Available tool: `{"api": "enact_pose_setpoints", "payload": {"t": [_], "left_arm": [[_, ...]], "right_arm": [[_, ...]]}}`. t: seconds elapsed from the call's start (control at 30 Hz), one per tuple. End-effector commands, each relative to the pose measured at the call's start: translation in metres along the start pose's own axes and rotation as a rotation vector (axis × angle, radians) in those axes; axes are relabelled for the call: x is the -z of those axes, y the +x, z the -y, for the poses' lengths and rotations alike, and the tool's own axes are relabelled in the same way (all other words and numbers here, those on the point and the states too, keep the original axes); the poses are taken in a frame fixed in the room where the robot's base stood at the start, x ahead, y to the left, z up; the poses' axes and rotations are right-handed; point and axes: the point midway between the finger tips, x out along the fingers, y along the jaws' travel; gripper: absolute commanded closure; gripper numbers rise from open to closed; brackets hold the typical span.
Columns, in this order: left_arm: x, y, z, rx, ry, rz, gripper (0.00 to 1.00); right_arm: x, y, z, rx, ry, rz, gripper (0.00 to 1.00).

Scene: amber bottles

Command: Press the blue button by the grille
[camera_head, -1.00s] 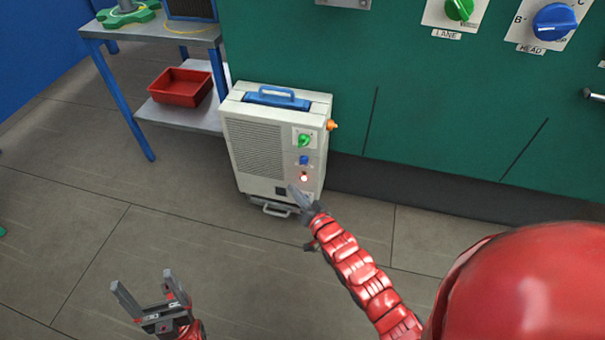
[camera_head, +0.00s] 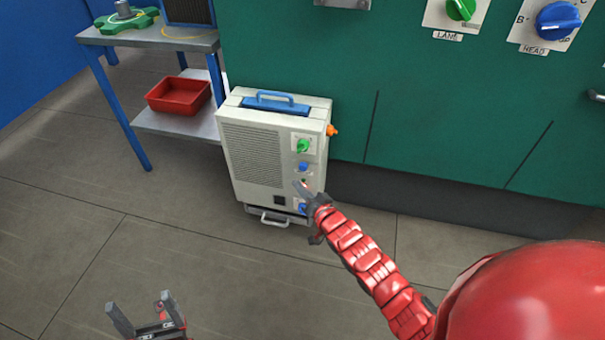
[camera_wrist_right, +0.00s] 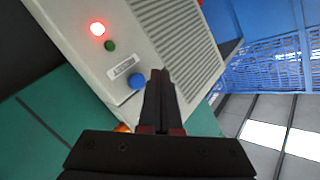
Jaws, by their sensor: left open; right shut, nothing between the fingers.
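A pale box-shaped unit (camera_head: 240,115) with a grille (camera_head: 254,152) on its front stands on the floor against the green wall. The blue button (camera_head: 303,167) sits right of the grille, below a green knob (camera_head: 303,145). My left gripper (camera_head: 146,314) is open and empty at the bottom, away from the unit.
In the right wrist view a lit red lamp (camera_wrist_right: 97,28), a small green dot (camera_wrist_right: 109,45) and a label (camera_wrist_right: 123,67) line up with the button. A second blue part (camera_head: 301,207) sits lower on the unit. A table with a red tray (camera_head: 180,95) stands left. The floor is clear.

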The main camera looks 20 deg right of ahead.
Motion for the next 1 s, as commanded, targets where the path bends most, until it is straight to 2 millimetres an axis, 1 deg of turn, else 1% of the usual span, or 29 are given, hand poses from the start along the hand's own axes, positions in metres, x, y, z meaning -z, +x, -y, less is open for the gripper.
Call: {"api": "enact_pose_setpoints", "payload": {"t": [0.03, 0.07, 0.23, 0.47, 1.0], "left_arm": [[0.0, -0.009, -0.001, -0.008, 0.001, -0.005, 0.16], [0.0, -0.012, -0.002, -0.013, 0.002, -0.008, 0.16], [0.001, -0.021, -0.002, -0.031, 0.007, -0.023, 0.16], [0.003, -0.023, -0.002, -0.038, 0.009, -0.03, 0.16], [0.003, -0.022, -0.002, -0.038, 0.009, -0.031, 0.16]], "right_arm": [[0.001, 0.006, -0.005, 0.001, -0.005, -0.002, 1.0], [0.0, 0.008, -0.008, 0.001, -0.004, 0.001, 1.0], [0.01, 0.019, -0.013, 0.002, -0.004, 0.001, 1.0], [0.018, 0.023, -0.015, 0.0, -0.001, -0.003, 1.0], [0.018, 0.022, -0.015, 0.001, -0.001, -0.002, 1.0]]}}
